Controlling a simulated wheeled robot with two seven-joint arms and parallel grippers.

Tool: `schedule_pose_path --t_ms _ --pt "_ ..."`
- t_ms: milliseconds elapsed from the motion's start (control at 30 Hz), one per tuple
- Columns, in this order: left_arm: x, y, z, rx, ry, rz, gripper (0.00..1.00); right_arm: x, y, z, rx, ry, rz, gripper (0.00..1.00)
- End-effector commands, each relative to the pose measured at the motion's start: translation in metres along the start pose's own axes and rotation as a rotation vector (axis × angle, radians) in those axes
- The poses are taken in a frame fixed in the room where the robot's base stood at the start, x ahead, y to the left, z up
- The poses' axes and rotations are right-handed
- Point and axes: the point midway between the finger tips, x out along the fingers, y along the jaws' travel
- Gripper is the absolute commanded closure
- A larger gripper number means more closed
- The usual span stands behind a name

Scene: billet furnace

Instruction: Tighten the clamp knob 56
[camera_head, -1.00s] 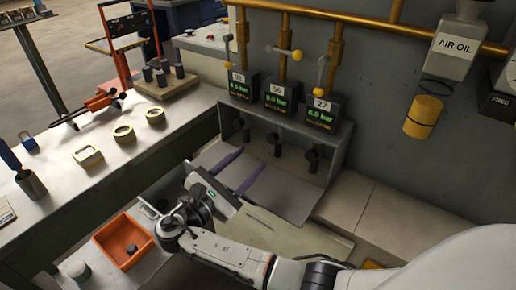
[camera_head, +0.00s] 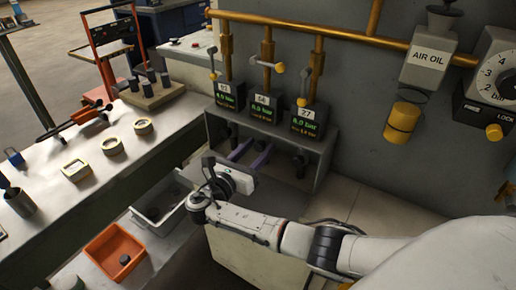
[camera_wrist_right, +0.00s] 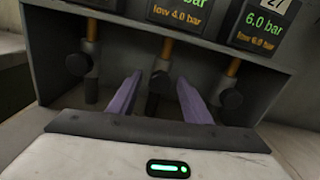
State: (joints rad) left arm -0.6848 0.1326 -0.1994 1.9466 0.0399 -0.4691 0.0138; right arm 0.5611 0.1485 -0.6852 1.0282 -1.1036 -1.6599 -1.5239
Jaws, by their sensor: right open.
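Three dark clamp knobs hang in a row inside the grey open-fronted box (camera_head: 322,172), each under a pressure display. The middle knob (camera_wrist_right: 160,82) is under the middle display (camera_head: 262,110), whose number plate is small but looks like 56. My right gripper (camera_head: 259,147) is open, with two purple fingers reaching into the box. In the right wrist view the fingers (camera_wrist_right: 158,95) point at the middle knob, one to each side of it in the picture. I cannot tell whether they touch it. My left gripper is not in view.
The left knob (camera_wrist_right: 90,90) and the right knob (camera_wrist_right: 232,98) stand close on either side. Brass pipes with yellow-tipped levers rise above the displays. A workbench (camera_head: 115,185) with rings is at left, an orange bin (camera_head: 117,252) and grey bin (camera_head: 165,212) below.

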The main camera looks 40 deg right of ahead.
Motion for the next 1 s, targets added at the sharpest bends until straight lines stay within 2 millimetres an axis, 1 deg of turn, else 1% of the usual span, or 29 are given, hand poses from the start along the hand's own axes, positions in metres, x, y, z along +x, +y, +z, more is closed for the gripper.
schedule_pose_path --t_ms 100,300,333,567,767,1000 --pt "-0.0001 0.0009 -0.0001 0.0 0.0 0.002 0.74 0.0046 0.0 0.0003 0.001 0.0 0.0 0.55" --pt "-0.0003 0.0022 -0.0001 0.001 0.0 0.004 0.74 0.0047 -0.0001 0.0002 0.001 0.0 0.0 0.55" --pt "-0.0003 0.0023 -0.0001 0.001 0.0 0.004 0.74 0.0047 -0.0001 0.0002 0.001 0.0 0.0 0.57" --pt "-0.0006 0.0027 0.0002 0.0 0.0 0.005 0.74 0.0043 -0.0001 0.0 0.001 0.0 0.0 0.96" --pt "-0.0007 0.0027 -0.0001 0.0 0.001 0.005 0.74 0.004 -0.0001 -0.0001 0.013 0.001 0.0 0.96" --pt "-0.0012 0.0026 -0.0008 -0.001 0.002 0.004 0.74 0.0037 -0.0003 -0.0008 0.107 0.003 -0.001 0.96"
